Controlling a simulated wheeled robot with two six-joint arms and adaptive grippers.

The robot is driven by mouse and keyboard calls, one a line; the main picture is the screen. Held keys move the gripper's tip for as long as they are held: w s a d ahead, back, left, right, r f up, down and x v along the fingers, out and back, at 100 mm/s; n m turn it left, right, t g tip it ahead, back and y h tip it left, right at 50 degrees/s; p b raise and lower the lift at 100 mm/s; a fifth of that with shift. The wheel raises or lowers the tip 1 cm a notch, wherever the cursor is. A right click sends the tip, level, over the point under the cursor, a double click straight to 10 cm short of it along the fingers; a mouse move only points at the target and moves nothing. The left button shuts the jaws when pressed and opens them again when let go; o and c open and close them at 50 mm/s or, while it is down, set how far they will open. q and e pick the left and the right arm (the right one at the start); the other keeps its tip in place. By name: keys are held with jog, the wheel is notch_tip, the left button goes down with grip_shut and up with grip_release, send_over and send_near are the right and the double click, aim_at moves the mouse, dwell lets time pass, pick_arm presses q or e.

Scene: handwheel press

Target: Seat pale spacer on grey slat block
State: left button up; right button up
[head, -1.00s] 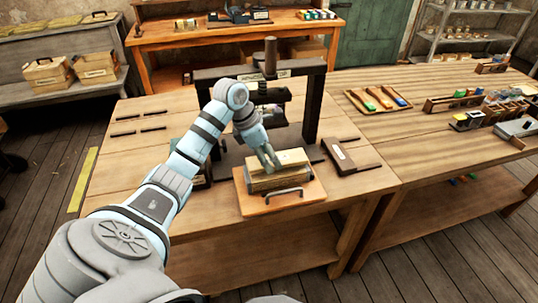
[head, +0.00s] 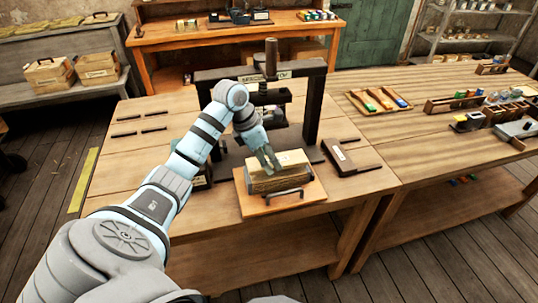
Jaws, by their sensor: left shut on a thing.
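The pale spacer (head: 293,159) is a light, flat wooden piece above the front of the press. My left gripper (head: 269,162) comes down from behind and left and is shut on its left part. Directly under it is the slat block (head: 275,182), a darker brownish-grey block lying on an orange-brown board (head: 308,196). The spacer appears to lie along the block's top; I cannot tell whether it touches fully. The fingers hide part of the spacer's left end. My right gripper is not in view.
The dark press frame (head: 313,105) with its upright post (head: 270,60) stands just behind. A metal handle (head: 285,193) is at the board's front. A dark brown flat box (head: 350,157) lies to the right.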

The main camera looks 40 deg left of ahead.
pick_arm(q)
jog(key=shift+f+b, duration=0.8)
jog(key=shift+f, duration=0.25)
jog(key=o, duration=1.3)
jog(key=shift+r, duration=0.1)
jog(key=v, duration=1.2)
jog(key=shift+d, duration=0.1)
